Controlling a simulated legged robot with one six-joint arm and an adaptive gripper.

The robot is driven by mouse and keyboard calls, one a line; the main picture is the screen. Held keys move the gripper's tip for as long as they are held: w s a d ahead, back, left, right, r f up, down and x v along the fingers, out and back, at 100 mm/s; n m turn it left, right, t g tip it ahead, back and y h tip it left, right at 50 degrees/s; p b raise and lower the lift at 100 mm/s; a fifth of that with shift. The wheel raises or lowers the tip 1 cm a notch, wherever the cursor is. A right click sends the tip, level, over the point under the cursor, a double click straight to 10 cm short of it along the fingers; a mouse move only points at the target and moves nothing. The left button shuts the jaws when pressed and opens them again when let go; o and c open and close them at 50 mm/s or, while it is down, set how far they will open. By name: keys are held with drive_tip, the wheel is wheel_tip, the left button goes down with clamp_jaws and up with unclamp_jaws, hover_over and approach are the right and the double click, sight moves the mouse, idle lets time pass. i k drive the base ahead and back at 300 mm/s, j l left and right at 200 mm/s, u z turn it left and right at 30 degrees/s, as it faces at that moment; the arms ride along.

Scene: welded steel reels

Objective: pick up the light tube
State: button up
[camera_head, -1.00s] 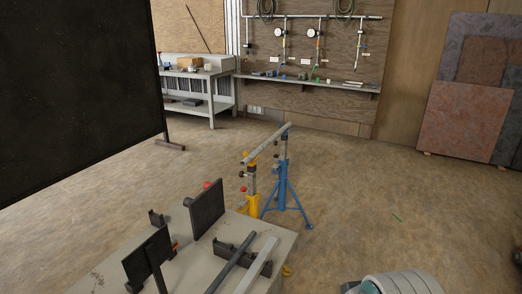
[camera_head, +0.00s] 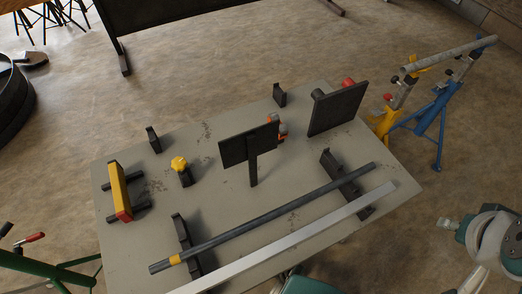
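A light grey, straight tube (camera_head: 300,234) lies slantwise along the near side of the worktable in the head view. Its far end rests near the right dark bracket (camera_head: 335,172); its near end runs toward the bottom edge of the picture. A dark tube (camera_head: 280,212) with a yellow band near its left end lies beside it, roughly parallel, across the right bracket and a left bracket (camera_head: 181,232). My gripper is not in view; only pale and teal parts, which look like my arm, show at the lower right.
The grey table (camera_head: 225,195) also holds two upright dark plates (camera_head: 340,108), (camera_head: 248,146), a yellow knob (camera_head: 179,163) and a yellow-red block (camera_head: 120,192). Yellow and blue stands (camera_head: 430,125) bearing another grey tube (camera_head: 450,52) stand right. Open floor lies behind the table.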

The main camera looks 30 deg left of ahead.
sight(430, 61)
drive_tip(key=u, duration=2.05)
drive_tip(key=z, duration=1.95)
drive_tip(key=l+z, duration=0.1)
drive_tip(key=l, duration=0.15)
drive_tip(key=i+l+u, duration=0.1)
drive_tip(key=l, duration=0.3)
drive_tip(key=i+l, duration=0.15)
drive_tip(key=l, duration=0.3)
drive_tip(key=i+l+u, duration=0.15)
drive_tip(key=l, duration=0.7)
drive_tip(key=i+l+u, duration=0.15)
drive_tip(key=l, duration=0.3)
drive_tip(key=i+l+u, duration=0.15)
drive_tip(key=i, duration=0.35)
drive_tip(key=i+l+u, duration=0.2)
drive_tip(key=i+l, duration=0.2)
drive_tip(key=i+j, duration=0.2)
drive_tip(key=i, duration=0.3)
drive_tip(key=i+j+u, duration=0.1)
drive_tip(key=i+j, duration=0.15)
drive_tip(key=i, duration=0.2)
